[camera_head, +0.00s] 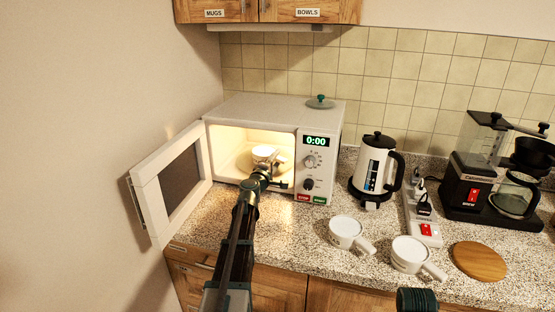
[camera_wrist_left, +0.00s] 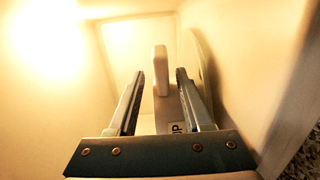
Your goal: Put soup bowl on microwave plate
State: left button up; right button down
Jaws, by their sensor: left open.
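The soup bowl (camera_head: 263,151), white with a handle, is inside the open, lit microwave (camera_head: 313,145). It appears to sit on the microwave plate (camera_head: 244,162), but contact is not clear. My left gripper (camera_head: 269,172) reaches into the microwave opening beside the bowl. In the left wrist view my left gripper (camera_wrist_left: 160,90) is open, with the pale bowl handle (camera_wrist_left: 160,65) between its two fingers.
The microwave door (camera_head: 175,185) stands open to the left. Two white handled bowls (camera_head: 346,230) (camera_head: 408,250), a round wooden board (camera_head: 479,261), a kettle (camera_head: 374,168), a power strip (camera_head: 424,215) and a coffee maker (camera_head: 495,175) stand on the counter. A lid (camera_head: 320,102) lies on the microwave.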

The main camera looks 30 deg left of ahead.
pick_arm(q)
jog(key=s, duration=0.3)
jog(key=s+d, duration=0.1)
jog(key=s, duration=0.6)
jog(key=shift+s+d, duration=0.3)
jog(key=shift+d, duration=0.1)
